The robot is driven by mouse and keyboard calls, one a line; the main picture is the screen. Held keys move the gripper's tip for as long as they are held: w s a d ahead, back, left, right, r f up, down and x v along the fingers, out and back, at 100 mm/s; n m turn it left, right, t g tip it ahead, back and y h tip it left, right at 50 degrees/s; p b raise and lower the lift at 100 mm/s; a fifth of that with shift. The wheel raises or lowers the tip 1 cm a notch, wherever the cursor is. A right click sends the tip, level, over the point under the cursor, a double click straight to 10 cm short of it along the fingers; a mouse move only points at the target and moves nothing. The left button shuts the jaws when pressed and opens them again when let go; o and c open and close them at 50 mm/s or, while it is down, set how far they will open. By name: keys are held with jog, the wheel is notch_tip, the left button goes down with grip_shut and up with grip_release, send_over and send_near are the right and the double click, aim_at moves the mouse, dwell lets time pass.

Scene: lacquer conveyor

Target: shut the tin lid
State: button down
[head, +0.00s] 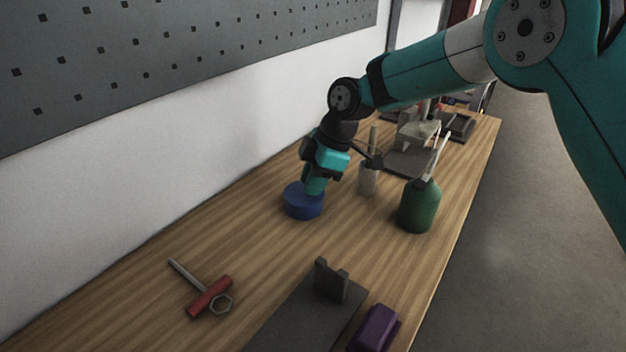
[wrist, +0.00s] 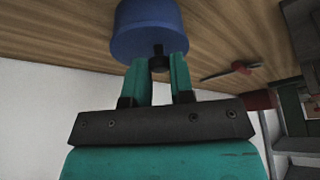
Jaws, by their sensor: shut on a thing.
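A round blue tin (head: 303,206) stands on the wooden bench, left of the green bottle. My gripper (head: 316,186) points down at its top in the head view. In the wrist view the same blue tin (wrist: 148,28) is at the top of the picture. There the two teal fingers of my gripper (wrist: 161,66) are closed around a small dark knob (wrist: 158,60) against the blue surface. The seam between lid and body is not clear, so I cannot tell how the lid sits. My gripper hides part of the tin's top in the head view.
A green bottle (head: 419,207) and a pale cylinder (head: 367,179) stand to the right. A dark plate with a bracket (head: 331,281) and a purple block (head: 374,328) are in front. Bare bench lies between.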

jog(key=c, duration=1)
grip_release()
jog(key=shift+d, duration=0.1)
jog(key=shift+r, duration=0.1)
jog(key=p+v, duration=0.1)
jog(key=v, duration=1.6)
jog(key=shift+r, duration=0.15)
jog(key=s+d+m, duration=0.4)
jog(key=s, duration=0.6)
jog(key=s+d+f+m, duration=0.1)
jog(key=s+d+m, duration=0.3)
jog(key=s, duration=0.6)
jog(key=s+d+m+t, duration=0.1)
jog(key=s+d+m, duration=0.4)
jog(key=s, duration=0.5)
jog(key=shift+f+m, duration=0.25)
jog(key=shift+m, duration=0.35)
